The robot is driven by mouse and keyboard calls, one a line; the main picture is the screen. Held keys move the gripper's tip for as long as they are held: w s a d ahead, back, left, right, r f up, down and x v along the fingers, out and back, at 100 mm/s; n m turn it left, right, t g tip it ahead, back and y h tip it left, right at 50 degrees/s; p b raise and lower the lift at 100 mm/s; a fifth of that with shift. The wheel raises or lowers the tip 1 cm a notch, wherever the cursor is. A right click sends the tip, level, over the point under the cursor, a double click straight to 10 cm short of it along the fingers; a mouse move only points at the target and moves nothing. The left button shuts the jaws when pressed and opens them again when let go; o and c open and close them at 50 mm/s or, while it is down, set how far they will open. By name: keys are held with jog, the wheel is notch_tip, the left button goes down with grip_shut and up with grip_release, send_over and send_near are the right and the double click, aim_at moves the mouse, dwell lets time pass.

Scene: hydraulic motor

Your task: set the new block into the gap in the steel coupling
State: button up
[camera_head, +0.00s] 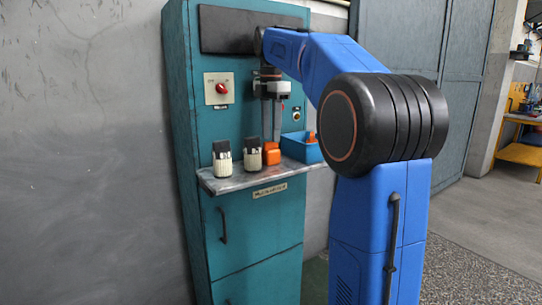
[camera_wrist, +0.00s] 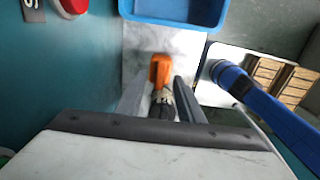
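An orange block (camera_head: 271,155) stands on the cabinet shelf, right of two pale jars. It also shows in the wrist view (camera_wrist: 159,70), near the fingertips. A second orange piece (camera_head: 311,138) lies in the blue bin. My gripper (camera_head: 272,138) points down above the shelf, just over the orange block. In the wrist view my gripper (camera_wrist: 162,82) has its two fingers apart, with a visible gap on each side of the block. A dark and pale item (camera_wrist: 162,104) shows between the fingers, too blurred to name. I cannot make out the steel coupling for certain.
Two pale jars with black tops, a left one (camera_head: 222,160) and a right one (camera_head: 253,156), stand on the metal shelf (camera_head: 235,184). The blue bin (camera_head: 300,149) is at its right end. A red rotary switch (camera_head: 221,88) is on the teal cabinet (camera_head: 180,110).

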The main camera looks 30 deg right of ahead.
aim_at(271, 153)
jog(key=shift+f, duration=1.25)
jog(key=shift+c, duration=0.6)
grip_shut()
jog(key=shift+r, duration=0.1)
